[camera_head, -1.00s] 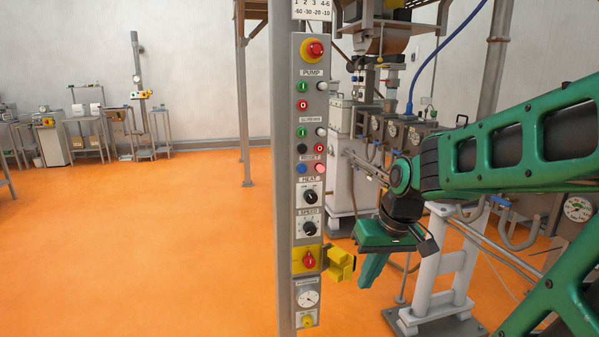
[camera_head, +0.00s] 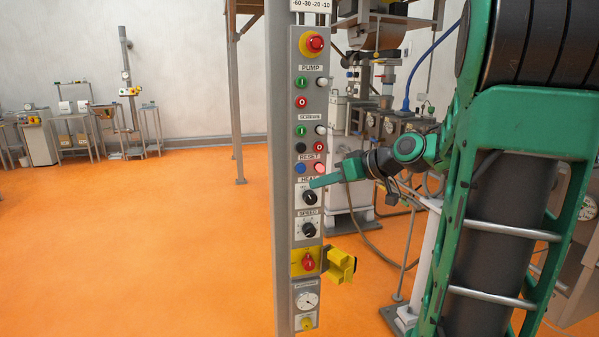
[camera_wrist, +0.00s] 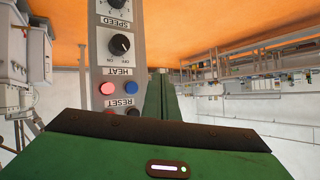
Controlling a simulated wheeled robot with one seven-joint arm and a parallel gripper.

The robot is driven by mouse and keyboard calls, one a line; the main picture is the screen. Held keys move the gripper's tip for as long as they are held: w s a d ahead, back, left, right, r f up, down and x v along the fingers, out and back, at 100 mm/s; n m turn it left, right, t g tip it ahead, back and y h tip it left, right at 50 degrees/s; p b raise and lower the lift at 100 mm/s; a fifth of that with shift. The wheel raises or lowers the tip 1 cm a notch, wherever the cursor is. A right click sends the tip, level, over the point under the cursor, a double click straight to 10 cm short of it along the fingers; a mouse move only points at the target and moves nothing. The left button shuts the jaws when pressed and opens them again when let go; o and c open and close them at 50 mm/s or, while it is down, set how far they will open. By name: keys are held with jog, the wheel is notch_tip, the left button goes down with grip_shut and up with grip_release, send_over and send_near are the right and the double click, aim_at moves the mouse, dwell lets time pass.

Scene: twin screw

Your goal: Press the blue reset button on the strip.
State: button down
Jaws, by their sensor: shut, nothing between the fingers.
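The blue reset button (camera_head: 300,168) is on the grey control strip (camera_head: 282,215), under the RESET label and left of a lit pink button (camera_head: 319,168). In the wrist view, which is upside down, the blue button (camera_wrist: 131,88) shows just left of my green fingers. My gripper (camera_head: 312,184) is shut and empty. Its tip points left, a little below and right of the blue button, over the HEAT label and above the HEAT dial. It also shows in the wrist view (camera_wrist: 160,80). I cannot tell whether the tip touches the strip.
Close by on the strip are a black button (camera_head: 300,147), a red button (camera_head: 319,146) and the HEAT dial (camera_head: 309,197). A yellow switch block (camera_head: 340,265) juts out lower right. Machinery stands behind my arm. The orange floor (camera_head: 140,250) to the left is clear.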

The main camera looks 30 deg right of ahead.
aim_at(301, 168)
jog(key=shift+a, duration=0.25)
jog(key=shift+w+d, duration=0.4)
jog(key=shift+w, duration=1)
jog(key=shift+w+d, duration=0.4)
jog(key=shift+w, duration=1.05)
jog(key=shift+w+d, duration=0.4)
jog(key=shift+w, duration=1)
jog(key=shift+w+d, duration=0.1)
jog(key=shift+w, duration=0.05)
jog(key=shift+w, duration=0.25)
jog(key=shift+w+d, duration=0.15)
jog(key=shift+w, duration=0.3)
jog(key=shift+s, duration=0.15)
jog(key=shift+s+a, duration=0.2)
jog(key=shift+s, duration=0.5)
